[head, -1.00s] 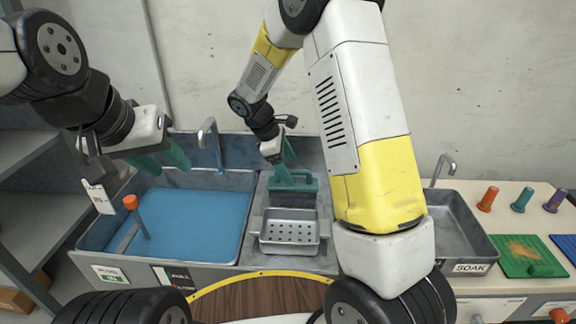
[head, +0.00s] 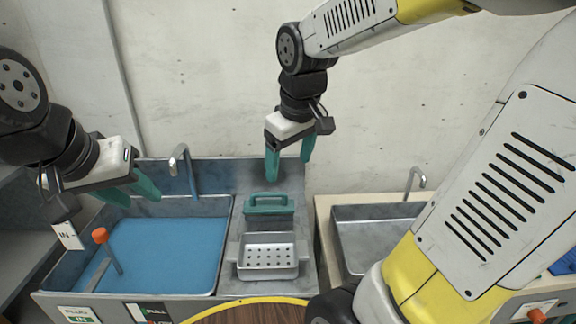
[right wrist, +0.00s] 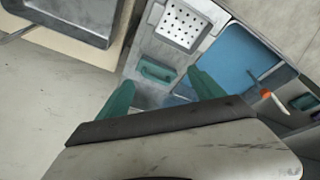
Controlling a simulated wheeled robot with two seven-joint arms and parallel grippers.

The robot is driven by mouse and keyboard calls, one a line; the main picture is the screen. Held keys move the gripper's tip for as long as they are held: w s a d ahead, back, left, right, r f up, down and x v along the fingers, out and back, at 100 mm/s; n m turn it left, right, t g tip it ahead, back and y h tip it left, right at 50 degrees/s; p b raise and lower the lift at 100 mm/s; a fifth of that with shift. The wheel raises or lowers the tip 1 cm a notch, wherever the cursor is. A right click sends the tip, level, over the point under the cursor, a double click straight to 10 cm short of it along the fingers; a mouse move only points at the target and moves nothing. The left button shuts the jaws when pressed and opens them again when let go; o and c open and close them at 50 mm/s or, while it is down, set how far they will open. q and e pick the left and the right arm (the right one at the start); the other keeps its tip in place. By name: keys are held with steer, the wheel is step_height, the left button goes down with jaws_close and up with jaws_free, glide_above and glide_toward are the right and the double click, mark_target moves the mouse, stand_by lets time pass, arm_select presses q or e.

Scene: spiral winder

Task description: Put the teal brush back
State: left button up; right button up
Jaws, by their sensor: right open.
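The teal brush (head: 268,204) rests on the grey metal ledge behind the perforated tray, its looped handle up. It also shows in the right wrist view (right wrist: 155,72), between my fingers but farther off. My right gripper (head: 289,168) is open and empty, raised above and behind the brush, apart from it. Its teal fingers also show in the right wrist view (right wrist: 160,80). My left gripper (head: 132,193) hangs over the back left of the blue-filled sink, its fingers apart with nothing seen between them.
The perforated metal tray (head: 268,258) sits in front of the brush. The blue-filled sink (head: 165,255) is at left, with an orange-topped lever (head: 101,237) and a faucet (head: 181,160). An empty sink (head: 365,240) lies at right, partly behind my right arm.

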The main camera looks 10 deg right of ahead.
steer(key=s+r+m+t+y, duration=0.1)
steer(key=s+r+m+t, duration=0.1)
steer(key=s+m, duration=0.3)
steer(key=shift+s+r+t+y, duration=0.2)
steer(key=shift+s+t+y, duration=0.2)
steer(key=shift+s, duration=1.4)
